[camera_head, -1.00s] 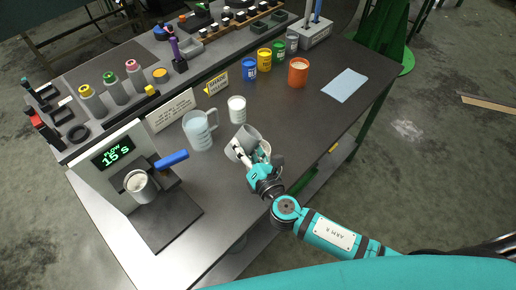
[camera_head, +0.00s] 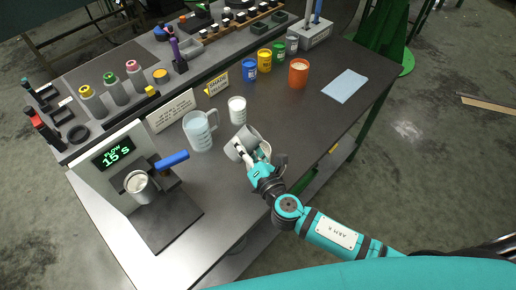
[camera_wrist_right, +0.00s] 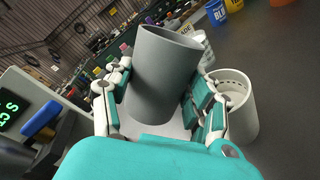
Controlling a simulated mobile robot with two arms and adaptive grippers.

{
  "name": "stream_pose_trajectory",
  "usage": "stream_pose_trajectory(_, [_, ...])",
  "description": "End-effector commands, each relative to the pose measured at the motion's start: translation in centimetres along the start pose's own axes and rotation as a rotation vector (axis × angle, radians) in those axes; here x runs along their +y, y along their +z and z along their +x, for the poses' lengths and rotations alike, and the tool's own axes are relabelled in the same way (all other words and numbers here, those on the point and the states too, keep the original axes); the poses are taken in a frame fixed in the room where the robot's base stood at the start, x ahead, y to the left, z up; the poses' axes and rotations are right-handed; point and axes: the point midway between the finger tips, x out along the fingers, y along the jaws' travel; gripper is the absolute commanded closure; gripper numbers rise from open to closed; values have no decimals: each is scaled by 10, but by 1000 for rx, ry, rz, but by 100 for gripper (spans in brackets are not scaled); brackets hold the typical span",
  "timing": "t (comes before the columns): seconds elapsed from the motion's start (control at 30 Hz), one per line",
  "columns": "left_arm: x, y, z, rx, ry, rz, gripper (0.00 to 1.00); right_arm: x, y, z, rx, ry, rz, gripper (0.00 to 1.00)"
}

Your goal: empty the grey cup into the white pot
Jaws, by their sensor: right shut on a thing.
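The grey cup (camera_head: 243,142) is held tilted in my right gripper (camera_head: 254,159), above the front middle of the bench. In the right wrist view the grey cup (camera_wrist_right: 166,75) sits between the fingers of my right gripper (camera_wrist_right: 160,98), which are shut around its sides. The inside of the cup is hidden, so I cannot tell what it holds. A white pot (camera_wrist_right: 240,112) with small holes below its rim stands just right of the fingers in the wrist view. In the head view the white pot (camera_head: 265,147) is partly hidden behind the gripper. My left gripper is out of view.
A clear jug (camera_head: 199,132) and a white cup (camera_head: 237,110) stand close behind and left of the grey cup. An orange pot (camera_head: 298,73) stands behind right. The bench at right is mostly clear.

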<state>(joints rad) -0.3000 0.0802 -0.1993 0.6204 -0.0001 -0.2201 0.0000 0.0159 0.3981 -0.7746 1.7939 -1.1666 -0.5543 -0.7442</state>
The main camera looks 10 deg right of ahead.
Motion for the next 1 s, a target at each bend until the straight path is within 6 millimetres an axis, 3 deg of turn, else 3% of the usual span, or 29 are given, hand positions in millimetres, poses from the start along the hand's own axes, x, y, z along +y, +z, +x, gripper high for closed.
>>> stream_pose_trajectory(1.0, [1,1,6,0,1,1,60,-1,0,0,17,2,137,82])
